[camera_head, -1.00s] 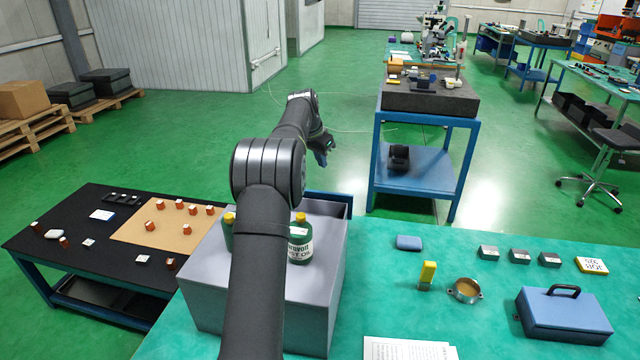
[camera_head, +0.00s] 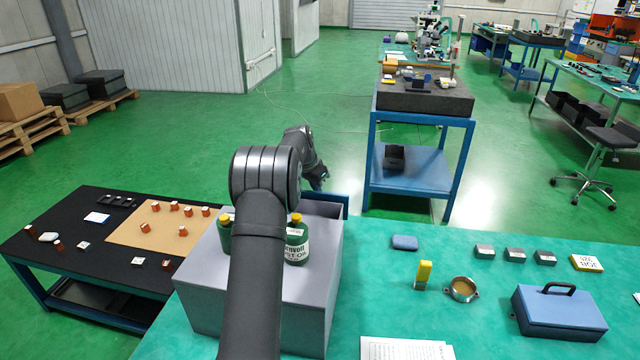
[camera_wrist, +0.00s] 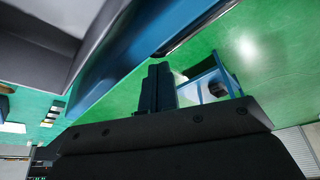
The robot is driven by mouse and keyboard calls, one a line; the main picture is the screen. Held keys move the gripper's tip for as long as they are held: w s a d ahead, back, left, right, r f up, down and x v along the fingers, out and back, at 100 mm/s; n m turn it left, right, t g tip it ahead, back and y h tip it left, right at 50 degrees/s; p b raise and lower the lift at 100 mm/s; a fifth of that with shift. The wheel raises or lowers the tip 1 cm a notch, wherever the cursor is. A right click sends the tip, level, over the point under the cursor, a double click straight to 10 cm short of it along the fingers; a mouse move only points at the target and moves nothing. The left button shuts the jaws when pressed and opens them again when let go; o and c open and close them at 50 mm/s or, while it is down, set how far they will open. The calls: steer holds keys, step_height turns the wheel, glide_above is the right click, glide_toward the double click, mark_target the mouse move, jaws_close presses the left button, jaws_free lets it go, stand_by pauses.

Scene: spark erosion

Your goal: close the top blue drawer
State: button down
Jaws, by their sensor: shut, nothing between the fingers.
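The grey cabinet (camera_head: 310,299) stands at the near edge of the teal bench. The top blue drawer (camera_head: 337,199) sticks out from its far side, and part of its blue front shows beyond the cabinet top. In the wrist view, the blue drawer front (camera_wrist: 112,62) runs diagonally beside my fingers, with grey surfaces to its upper left. My gripper (camera_head: 319,180) is just beyond the blue front, at about its top edge. In the wrist view, its dark fingers (camera_wrist: 158,90) are together and empty. I cannot tell whether they touch the front.
Green bottles with yellow caps (camera_head: 297,243) stand on the cabinet, partly hidden by my arm. A black-topped table (camera_head: 75,225) with small parts is at left. A blue stand (camera_head: 420,178) is beyond the drawer. Open green floor lies between them.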

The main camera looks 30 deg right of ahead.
mark_target(314, 201)
steer(key=shift+a, duration=0.15)
steer(key=s+a, duration=0.9)
steer(key=shift+s+a, duration=0.3)
steer(key=shift+s, duration=0.05)
steer(key=shift+f, duration=0.1)
stand_by(0.3)
steer(key=shift+w+d, duration=0.1)
steer(key=shift+d, duration=0.3)
steer(key=d, duration=0.2)
steer(key=shift+w+d+r, duration=0.3)
steer(key=shift+w+d, duration=0.05)
steer(key=shift+w+d+r, duration=0.1)
steer(key=shift+w+r, duration=0.05)
steer(key=shift+r, duration=0.65)
steer(key=v, duration=0.8)
steer(key=shift+r, duration=0.25)
